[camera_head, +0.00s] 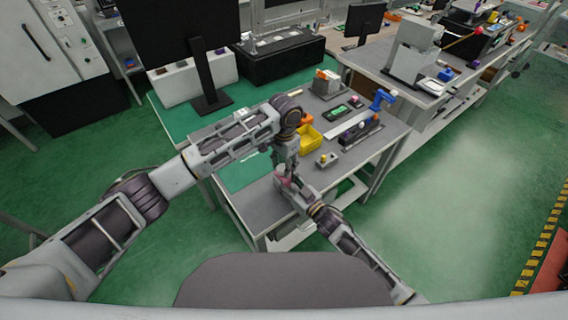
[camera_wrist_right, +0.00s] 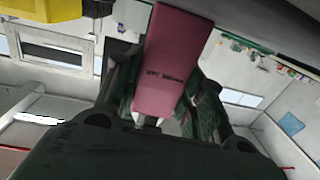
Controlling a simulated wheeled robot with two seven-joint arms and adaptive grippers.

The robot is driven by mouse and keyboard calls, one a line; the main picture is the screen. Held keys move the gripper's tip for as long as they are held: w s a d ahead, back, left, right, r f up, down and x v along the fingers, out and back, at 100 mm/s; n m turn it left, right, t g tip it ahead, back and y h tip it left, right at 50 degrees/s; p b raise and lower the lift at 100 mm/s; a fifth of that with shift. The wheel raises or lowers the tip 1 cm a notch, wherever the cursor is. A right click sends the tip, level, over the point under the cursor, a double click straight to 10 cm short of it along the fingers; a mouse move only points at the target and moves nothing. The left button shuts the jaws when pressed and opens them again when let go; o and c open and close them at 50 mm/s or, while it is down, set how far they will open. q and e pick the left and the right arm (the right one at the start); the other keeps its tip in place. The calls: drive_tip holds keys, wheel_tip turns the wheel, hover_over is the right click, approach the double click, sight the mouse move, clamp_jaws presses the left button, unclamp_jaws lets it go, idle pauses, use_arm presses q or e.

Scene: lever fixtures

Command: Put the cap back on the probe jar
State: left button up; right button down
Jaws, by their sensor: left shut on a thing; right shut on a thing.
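A pink, dark-printed body, apparently the probe jar (camera_wrist_right: 172,62), is between the fingers of my right gripper (camera_wrist_right: 160,105) in the right wrist view. It reaches up towards a grey edge at the top. In the head view the jar (camera_head: 284,180) is a small pink patch at the table's front edge. My right gripper (camera_head: 291,187) is shut on it from below right. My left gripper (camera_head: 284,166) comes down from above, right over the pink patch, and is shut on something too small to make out. I cannot make out the cap, or whether it touches the jar.
The grey table (camera_head: 355,158) holds a yellow bin (camera_head: 308,139), a small block with a knob (camera_head: 327,160), a dark fixture with knobs (camera_head: 360,133) and a blue tool (camera_head: 382,99). A green mat (camera_head: 243,172) lies at its left. A monitor (camera_head: 180,30) stands behind.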

use_arm(q)
drive_tip(key=m, duration=0.5)
drive_tip(key=shift+s, duration=0.1)
drive_tip(key=m, duration=0.4)
drive_tip(key=shift+s, duration=0.1)
drive_tip(key=m, duration=0.4)
drive_tip(key=shift+s, duration=0.15)
drive_tip(key=m, duration=0.4)
drive_tip(key=shift+s, duration=0.1)
drive_tip(key=m, duration=0.4)
drive_tip(key=shift+s+a, duration=0.1)
drive_tip(key=shift+a, duration=0.05)
drive_tip(key=m, duration=0.3)
drive_tip(key=shift+a+m, duration=0.1)
drive_tip(key=shift+m, duration=0.3)
drive_tip(key=m, duration=0.4)
drive_tip(key=shift+a+m, duration=0.15)
drive_tip(key=shift+m, duration=0.25)
drive_tip(key=m, duration=0.3)
drive_tip(key=shift+a+m, duration=0.15)
drive_tip(key=shift+m, duration=0.25)
drive_tip(key=o, duration=0.7)
